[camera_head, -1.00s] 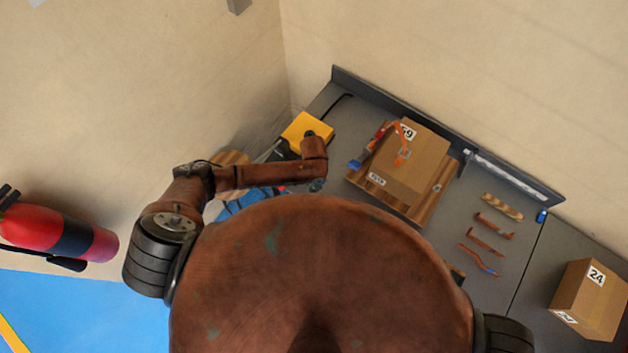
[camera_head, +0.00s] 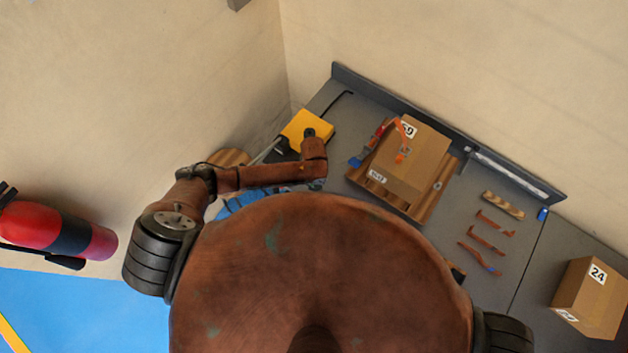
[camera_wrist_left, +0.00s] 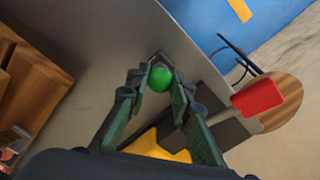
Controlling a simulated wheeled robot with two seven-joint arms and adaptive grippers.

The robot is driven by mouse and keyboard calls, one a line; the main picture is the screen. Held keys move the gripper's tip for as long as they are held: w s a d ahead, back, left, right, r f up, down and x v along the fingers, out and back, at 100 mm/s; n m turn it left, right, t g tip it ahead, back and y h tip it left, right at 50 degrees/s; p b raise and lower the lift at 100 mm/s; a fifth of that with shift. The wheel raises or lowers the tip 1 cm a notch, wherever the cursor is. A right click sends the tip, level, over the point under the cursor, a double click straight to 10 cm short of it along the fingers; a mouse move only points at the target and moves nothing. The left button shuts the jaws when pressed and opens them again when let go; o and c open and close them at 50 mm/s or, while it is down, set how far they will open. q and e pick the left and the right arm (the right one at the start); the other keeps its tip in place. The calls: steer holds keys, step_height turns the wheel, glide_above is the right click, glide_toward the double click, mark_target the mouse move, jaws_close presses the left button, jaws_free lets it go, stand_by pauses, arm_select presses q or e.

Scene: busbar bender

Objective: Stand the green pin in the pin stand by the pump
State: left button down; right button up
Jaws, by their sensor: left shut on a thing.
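In the left wrist view my left gripper (camera_wrist_left: 158,88) is shut on the green pin (camera_wrist_left: 160,79), whose round green end shows between the fingertips. A small dark square piece (camera_wrist_left: 158,58), which may be the pin stand, shows just beyond the pin on the grey bench top. I cannot tell whether the pin touches it or stands in it. In the head view the left arm's wrist hides the gripper and pin. A yellow block (camera_head: 306,130), possibly the pump, lies just beyond that wrist. My right gripper is not in view.
A cardboard box (camera_head: 412,160) sits on a wooden board, with an orange-red tool (camera_head: 385,138) at its left. Several copper bars (camera_head: 486,239) lie to the right on the grey bench. Box 24 (camera_head: 590,298) is at the far right. A red block (camera_wrist_left: 258,97) shows in the wrist view.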

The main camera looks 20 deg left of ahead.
arm_select(q)
steer(key=shift+f, duration=0.15)
steer(key=c, duration=1.6)
jaws_free()
step_height(320, 180, up, 12)
